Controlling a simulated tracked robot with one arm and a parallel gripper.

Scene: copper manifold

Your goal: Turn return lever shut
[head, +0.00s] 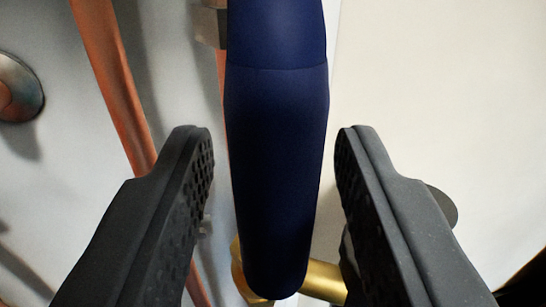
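A dark blue lever (277,150) runs from the top of the view down to a rounded lower end. My gripper (272,150) has its two black fingers on either side of it. The fingers are open, with a gap visible on both sides of the lever; the gap at the left finger looks a little wider near the tip. The lever's upper end is out of view. Whether this is the return lever cannot be told from any label.
A copper pipe (117,85) runs down the left behind the left finger. A brass pipe (325,280) lies behind the lever's lower end. A round metal fitting (17,88) sits at the far left.

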